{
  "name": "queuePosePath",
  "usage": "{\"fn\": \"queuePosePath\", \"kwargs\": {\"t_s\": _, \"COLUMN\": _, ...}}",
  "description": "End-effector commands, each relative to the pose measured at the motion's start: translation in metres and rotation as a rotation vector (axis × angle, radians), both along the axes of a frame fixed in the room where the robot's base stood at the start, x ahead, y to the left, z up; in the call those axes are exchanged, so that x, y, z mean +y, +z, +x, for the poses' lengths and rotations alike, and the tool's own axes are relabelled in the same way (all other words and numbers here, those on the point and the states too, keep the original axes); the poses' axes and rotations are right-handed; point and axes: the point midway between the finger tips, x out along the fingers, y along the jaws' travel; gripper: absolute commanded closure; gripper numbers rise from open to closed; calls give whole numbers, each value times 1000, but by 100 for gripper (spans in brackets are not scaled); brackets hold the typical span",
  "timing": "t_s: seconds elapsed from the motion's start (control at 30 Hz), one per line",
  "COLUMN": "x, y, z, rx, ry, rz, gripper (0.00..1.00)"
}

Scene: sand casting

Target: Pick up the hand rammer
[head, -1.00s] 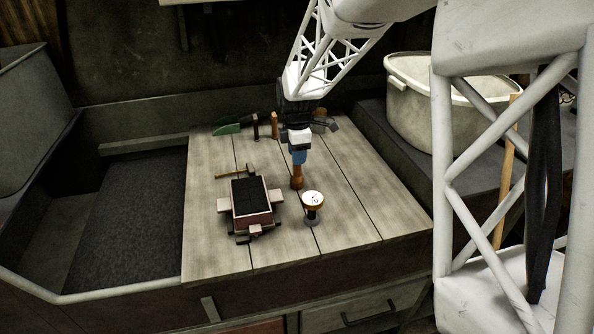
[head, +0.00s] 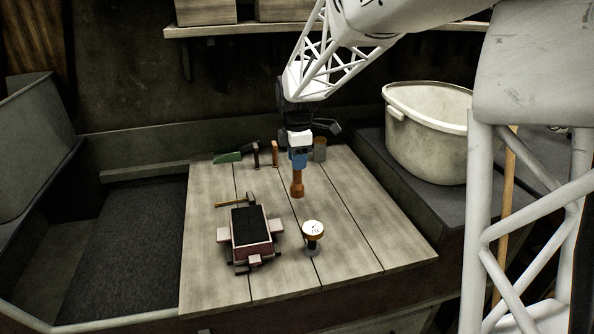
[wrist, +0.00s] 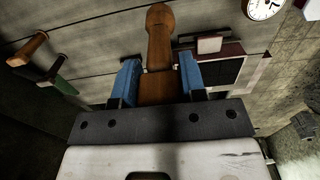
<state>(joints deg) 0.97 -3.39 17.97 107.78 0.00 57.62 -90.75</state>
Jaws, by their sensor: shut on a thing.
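The hand rammer, a turned wooden piece with a rounded end, hangs below my gripper in the head view (head: 297,187). My gripper (head: 298,161) has blue fingers and is shut on the rammer's upper part. In the wrist view the rammer (wrist: 160,37) runs between the two blue fingers of my gripper (wrist: 159,82), its rounded end pointing away from the palm. The rammer appears held above the plank worktop (head: 345,235), upright in the head view. The gripped part is partly hidden by the fingers.
A reddish box with a black top (head: 251,226) and a dial-topped piece (head: 313,231) stand in front. A small hammer (head: 238,202) lies behind the box. A green tool (head: 228,156) and upright handles line the back. A white tub (head: 425,140) stands right. The front-right planks are clear.

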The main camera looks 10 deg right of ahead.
Motion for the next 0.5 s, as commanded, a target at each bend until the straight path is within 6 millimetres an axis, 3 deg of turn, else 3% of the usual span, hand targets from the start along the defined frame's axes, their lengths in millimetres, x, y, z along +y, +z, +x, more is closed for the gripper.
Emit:
{"fn": "queuePosePath", "kwargs": {"t_s": 0.2, "x": 0, "y": 18, "z": 0, "rx": -1, "ry": 0, "rz": 0, "gripper": 85}}
{"fn": "queuePosePath", "kwargs": {"t_s": 0.5, "x": 0, "y": 20, "z": 0, "rx": 0, "ry": 0, "rz": 0, "gripper": 85}}
